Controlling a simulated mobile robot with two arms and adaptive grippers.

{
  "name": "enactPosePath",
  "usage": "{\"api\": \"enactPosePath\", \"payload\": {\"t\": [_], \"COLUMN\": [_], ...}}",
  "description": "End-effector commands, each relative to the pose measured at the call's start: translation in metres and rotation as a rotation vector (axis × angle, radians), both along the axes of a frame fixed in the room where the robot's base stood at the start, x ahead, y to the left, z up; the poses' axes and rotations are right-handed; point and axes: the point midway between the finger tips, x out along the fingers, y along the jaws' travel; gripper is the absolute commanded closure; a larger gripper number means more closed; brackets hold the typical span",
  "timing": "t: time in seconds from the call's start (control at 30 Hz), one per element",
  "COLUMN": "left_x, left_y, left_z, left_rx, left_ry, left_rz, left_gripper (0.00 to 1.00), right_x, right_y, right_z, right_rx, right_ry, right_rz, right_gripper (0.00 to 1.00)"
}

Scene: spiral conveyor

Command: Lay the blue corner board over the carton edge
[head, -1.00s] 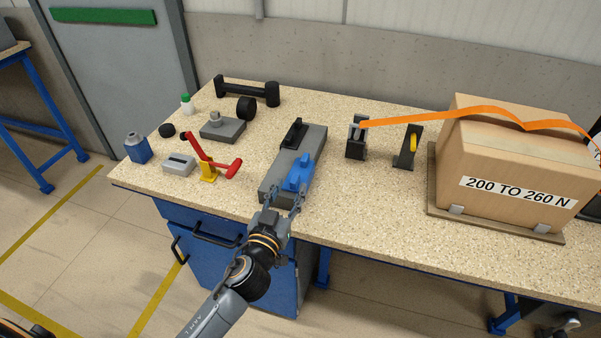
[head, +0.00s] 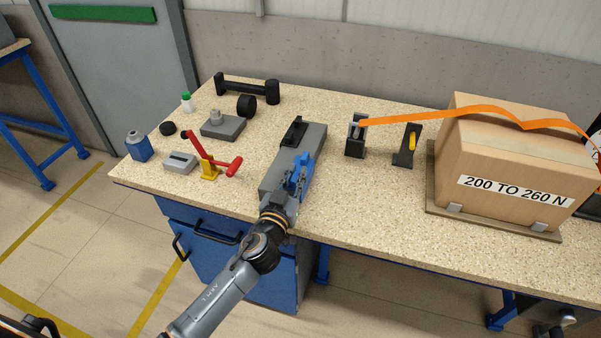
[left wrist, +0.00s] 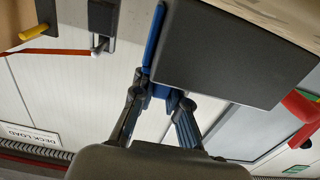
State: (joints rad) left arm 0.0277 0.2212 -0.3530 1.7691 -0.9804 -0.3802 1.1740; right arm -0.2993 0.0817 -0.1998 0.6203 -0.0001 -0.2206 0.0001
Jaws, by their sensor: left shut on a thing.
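The blue corner board (head: 304,163) is at the near right part of a grey block (head: 312,141) on the bench. My left gripper (head: 295,184) is shut on it from the near side and partly covers it. In the left wrist view, blue shows between the fingers (left wrist: 160,103) and as a thin strip (left wrist: 154,38) beside the dark block (left wrist: 235,55). I cannot tell whether the board still touches the block. The brown carton (head: 510,160), labelled "200 TO 260 N", stands at the right on a flat base. My right gripper is not in view.
An orange strap (head: 430,113) runs from a dark stand (head: 356,137) over the carton top. A dark holder with a yellow part (head: 408,145) stands between. A red-handled tool (head: 212,160) and several small items are at the left. The bench front right of the block is clear.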

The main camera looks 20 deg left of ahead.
Motion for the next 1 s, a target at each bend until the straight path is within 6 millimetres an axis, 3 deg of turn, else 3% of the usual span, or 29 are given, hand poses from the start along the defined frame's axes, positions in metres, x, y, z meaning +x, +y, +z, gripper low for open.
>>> {"api": "enactPosePath", "payload": {"t": [0.27,0.7,1.0], "left_x": [0.000,0.000,0.000], "left_y": [0.000,0.000,0.000], "left_z": [0.007,0.081,0.101], "left_rx": [-0.001,-0.002,0.000], "left_ry": [-0.002,-0.002,-0.001], "left_rz": [0.000,0.000,0.000], "left_gripper": [1.00,1.00,1.00], "right_x": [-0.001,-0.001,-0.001], "right_y": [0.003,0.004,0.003], "right_z": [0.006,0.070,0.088], "right_rx": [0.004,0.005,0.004], "right_ry": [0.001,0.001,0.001], "right_rz": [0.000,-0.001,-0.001], "right_gripper": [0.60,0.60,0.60]}}
